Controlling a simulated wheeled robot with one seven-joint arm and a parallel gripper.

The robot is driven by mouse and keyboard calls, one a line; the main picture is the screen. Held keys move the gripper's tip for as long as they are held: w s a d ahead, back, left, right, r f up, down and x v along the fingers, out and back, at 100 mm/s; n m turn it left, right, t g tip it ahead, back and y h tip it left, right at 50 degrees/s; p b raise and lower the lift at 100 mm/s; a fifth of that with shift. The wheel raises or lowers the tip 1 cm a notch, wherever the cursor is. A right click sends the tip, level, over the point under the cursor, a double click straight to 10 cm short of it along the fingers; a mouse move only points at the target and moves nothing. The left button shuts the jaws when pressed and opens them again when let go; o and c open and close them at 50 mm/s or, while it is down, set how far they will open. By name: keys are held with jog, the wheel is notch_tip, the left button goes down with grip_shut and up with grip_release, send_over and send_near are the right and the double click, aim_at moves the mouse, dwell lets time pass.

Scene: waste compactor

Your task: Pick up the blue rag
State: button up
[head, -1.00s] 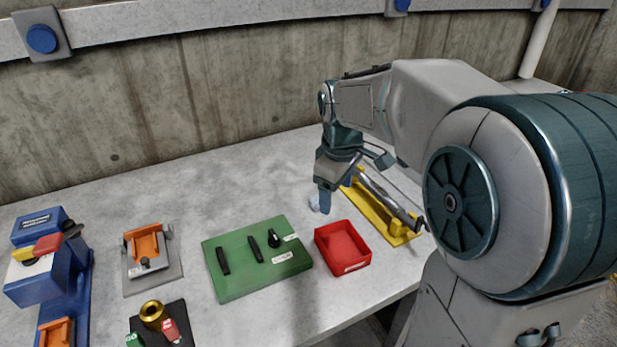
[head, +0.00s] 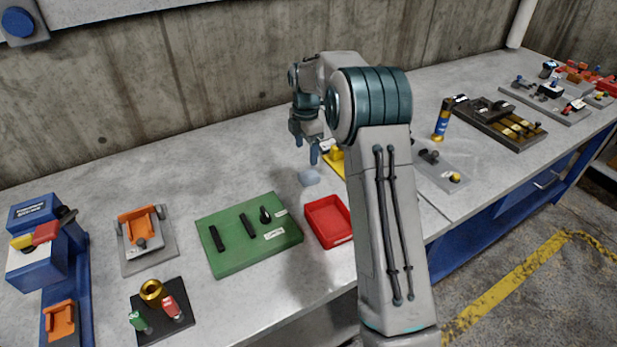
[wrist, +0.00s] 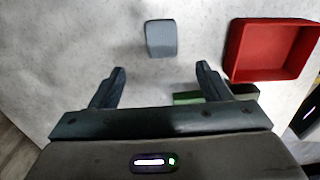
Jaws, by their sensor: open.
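The blue rag (head: 309,177) is a small pale grey-blue folded piece lying flat on the grey worktop, between the green board and my gripper. In the wrist view the rag (wrist: 161,38) lies beyond my fingertips, roughly midway between them and not touching either. My gripper (head: 306,150) is above the worktop, behind the rag in the head view. In the wrist view my gripper (wrist: 160,75) is open, with its two dark fingers spread and nothing between them.
A red tray (head: 329,221) stands close to the rag; it also shows in the wrist view (wrist: 268,75). A green board (head: 248,235) with black tools lies left of it. A yellow fixture (head: 337,160) is partly hidden behind my arm.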

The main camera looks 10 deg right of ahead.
send_over(309, 174)
jog(key=f, duration=0.4)
jog(key=shift+a+f, duration=0.3)
jog(key=shift+a, duration=0.05)
jog(key=shift+d+f+p, duration=0.2)
jog(key=shift+f+p, duration=0.3)
jog(key=shift+f, duration=0.85)
jog(key=shift+d+f+p, duration=0.15)
jog(key=shift+f+p, duration=0.3)
jog(key=shift+f, duration=0.85)
jog(key=c, duration=1.1)
